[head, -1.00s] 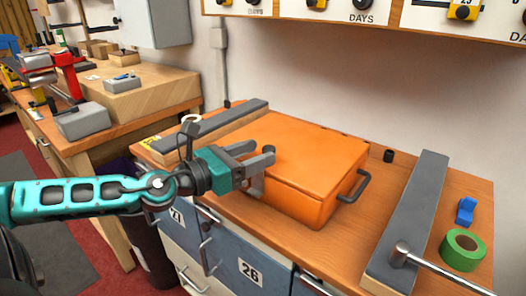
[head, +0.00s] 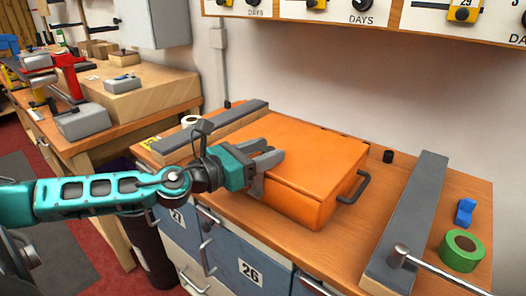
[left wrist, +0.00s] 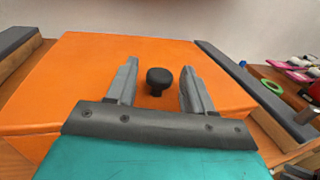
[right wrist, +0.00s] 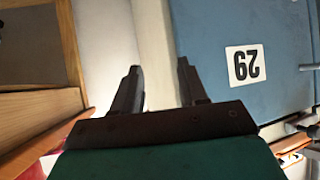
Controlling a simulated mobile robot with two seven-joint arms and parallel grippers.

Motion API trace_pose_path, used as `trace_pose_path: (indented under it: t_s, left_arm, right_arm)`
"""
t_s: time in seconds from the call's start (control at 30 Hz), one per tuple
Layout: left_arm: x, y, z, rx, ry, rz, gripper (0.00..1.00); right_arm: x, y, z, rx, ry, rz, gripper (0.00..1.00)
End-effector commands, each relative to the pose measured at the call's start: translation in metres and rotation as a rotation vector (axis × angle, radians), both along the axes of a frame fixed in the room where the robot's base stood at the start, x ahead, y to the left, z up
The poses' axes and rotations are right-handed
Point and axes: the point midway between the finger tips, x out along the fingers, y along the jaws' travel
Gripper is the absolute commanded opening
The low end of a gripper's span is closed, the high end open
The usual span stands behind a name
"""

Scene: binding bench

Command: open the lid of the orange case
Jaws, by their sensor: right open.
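The orange case (head: 315,160) lies on the wooden bench with its lid shut. A dark side handle (head: 354,188) shows on its right side. My left gripper (head: 271,160) is over the near left part of the lid. In the left wrist view its two fingers (left wrist: 152,85) are open on either side of a black knob (left wrist: 159,80) on the lid, with gaps on both sides. The knob is hidden behind the gripper in the head view. My right gripper (right wrist: 158,85) is open and empty, facing drawer fronts; it is not in the head view.
A grey-topped bar (head: 412,215) lies right of the case and another (head: 215,128) lies along its left. Green tape (head: 462,250) and a blue clip (head: 466,211) sit at the far right. A metal bar (head: 430,265) crosses the lower right.

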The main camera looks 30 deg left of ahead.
Motion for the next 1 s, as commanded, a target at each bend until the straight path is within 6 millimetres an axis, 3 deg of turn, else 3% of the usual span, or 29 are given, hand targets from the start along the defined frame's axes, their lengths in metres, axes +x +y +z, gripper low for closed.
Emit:
trace_pose_path:
  t_s: [0.07, 0.53, 1.0]
  left_arm:
    - [0.000, 0.000, 0.000, 0.000, 0.000, 0.000, 0.44]
    - [0.000, 0.000, 0.000, 0.000, 0.000, 0.000, 0.00]
    - [0.000, 0.000, 0.006, 0.000, -0.001, 0.000, 0.00]
  right_arm:
    - [-0.001, 0.000, -0.001, 0.000, 0.002, -0.001, 0.43]
    - [-0.001, 0.002, 0.004, 0.009, -0.004, -0.004, 0.43]
    - [0.002, 0.003, 0.010, 0.012, -0.009, -0.006, 0.43]
